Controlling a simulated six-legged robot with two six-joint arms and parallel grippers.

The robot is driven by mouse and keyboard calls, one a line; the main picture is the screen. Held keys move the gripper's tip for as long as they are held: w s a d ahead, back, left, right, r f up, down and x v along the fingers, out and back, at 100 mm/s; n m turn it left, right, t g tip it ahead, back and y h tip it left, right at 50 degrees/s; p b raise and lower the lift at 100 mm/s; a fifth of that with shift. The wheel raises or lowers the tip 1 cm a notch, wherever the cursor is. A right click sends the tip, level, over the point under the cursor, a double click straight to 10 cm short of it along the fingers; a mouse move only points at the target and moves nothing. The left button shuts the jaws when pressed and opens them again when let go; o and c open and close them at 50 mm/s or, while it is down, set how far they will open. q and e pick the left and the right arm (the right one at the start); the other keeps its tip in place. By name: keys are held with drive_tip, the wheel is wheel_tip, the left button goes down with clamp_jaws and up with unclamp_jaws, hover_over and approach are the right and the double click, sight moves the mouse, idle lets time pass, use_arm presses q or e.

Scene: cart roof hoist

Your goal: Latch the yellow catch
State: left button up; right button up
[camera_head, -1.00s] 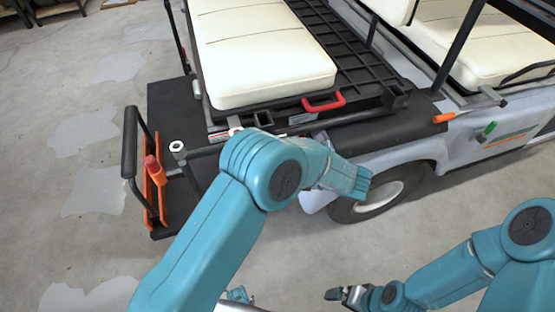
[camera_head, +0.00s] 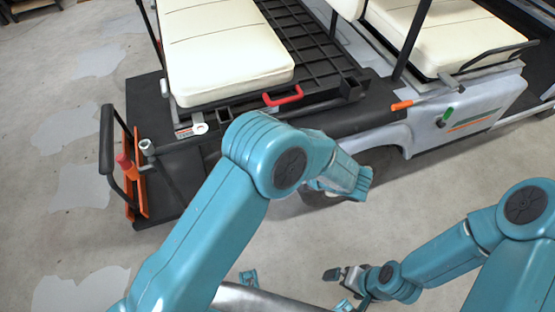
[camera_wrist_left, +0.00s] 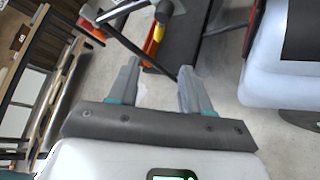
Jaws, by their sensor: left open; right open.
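I cannot make out a yellow catch in the head view. In the left wrist view, an orange part (camera_wrist_left: 152,46) with a yellowish patch shows beyond the fingers; I cannot tell whether it is the catch. My left gripper (camera_wrist_left: 160,88) is open and empty, its two fingers apart, with the orange part some way ahead. In the head view my left forearm hides its fingers. My right gripper (camera_head: 338,287) is open and empty over the floor at the bottom, apart from the cart (camera_head: 385,133).
The cart has cream seats (camera_head: 225,50), a red handle (camera_head: 283,97), an orange-handled lever (camera_head: 402,105) and a green knob (camera_head: 446,115). A black rail (camera_head: 107,140) and an orange bracket (camera_head: 138,185) stand at its left end. Floor between cart and right arm is clear.

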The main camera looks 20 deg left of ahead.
drive_tip(key=shift+d+r, duration=0.15)
drive_tip(key=shift+d, duration=0.1)
